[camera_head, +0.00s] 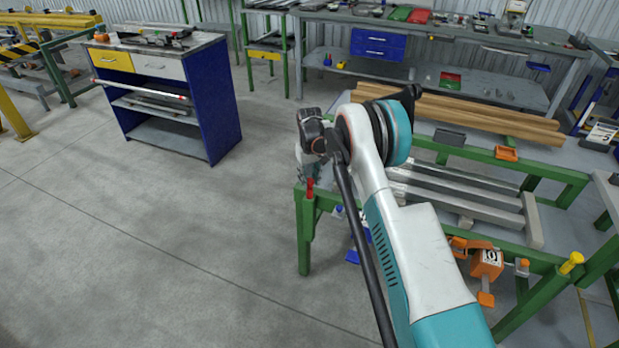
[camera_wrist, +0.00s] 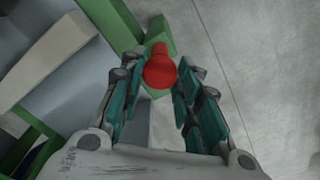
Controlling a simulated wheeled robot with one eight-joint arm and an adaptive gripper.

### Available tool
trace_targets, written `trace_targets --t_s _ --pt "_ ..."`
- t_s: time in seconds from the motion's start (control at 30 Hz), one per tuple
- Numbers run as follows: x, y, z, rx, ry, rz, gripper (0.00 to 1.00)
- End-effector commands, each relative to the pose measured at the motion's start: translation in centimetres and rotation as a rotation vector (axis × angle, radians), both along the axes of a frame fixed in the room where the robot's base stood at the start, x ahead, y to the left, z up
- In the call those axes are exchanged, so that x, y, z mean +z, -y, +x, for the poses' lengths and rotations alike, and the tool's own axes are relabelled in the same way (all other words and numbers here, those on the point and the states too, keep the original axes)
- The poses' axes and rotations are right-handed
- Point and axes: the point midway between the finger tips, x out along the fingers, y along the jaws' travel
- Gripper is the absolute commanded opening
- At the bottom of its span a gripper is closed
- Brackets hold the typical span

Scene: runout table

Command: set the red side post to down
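The red side post (camera_head: 310,188) stands upright at the near left corner of the green-framed runout table (camera_head: 306,240). In the wrist view the red post (camera_wrist: 160,68) shows its round top close up, between the fingers of my gripper (camera_wrist: 162,88). The fingers are open, one on each side of the post, with a visible gap on the right side. Whether the left finger touches it I cannot tell.
A yellow post (camera_head: 571,262) and an orange clamp-like block (camera_head: 487,264) are on the table's near side. Grey metal bars (camera_head: 455,190) and wooden beams (camera_head: 480,115) lie on the table. A blue cabinet (camera_head: 215,100) stands at left. The floor left of the table is clear.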

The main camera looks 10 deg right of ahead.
Motion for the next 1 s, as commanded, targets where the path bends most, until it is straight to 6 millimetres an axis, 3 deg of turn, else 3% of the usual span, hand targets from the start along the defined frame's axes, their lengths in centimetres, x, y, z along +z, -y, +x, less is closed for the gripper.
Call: trace_targets --t_s 0.03,0.1,0.53,1.0 --pt "-0.4 0.0 -0.2 0.0 -0.004 0.0 0.39" --pt "-0.4 0.0 -0.2 0.0 -0.004 0.0 0.51" --pt "0.5 0.0 -0.1 0.0 -0.003 0.0 0.51" --pt "9.1 0.0 -0.2 0.0 -0.003 0.001 0.51"
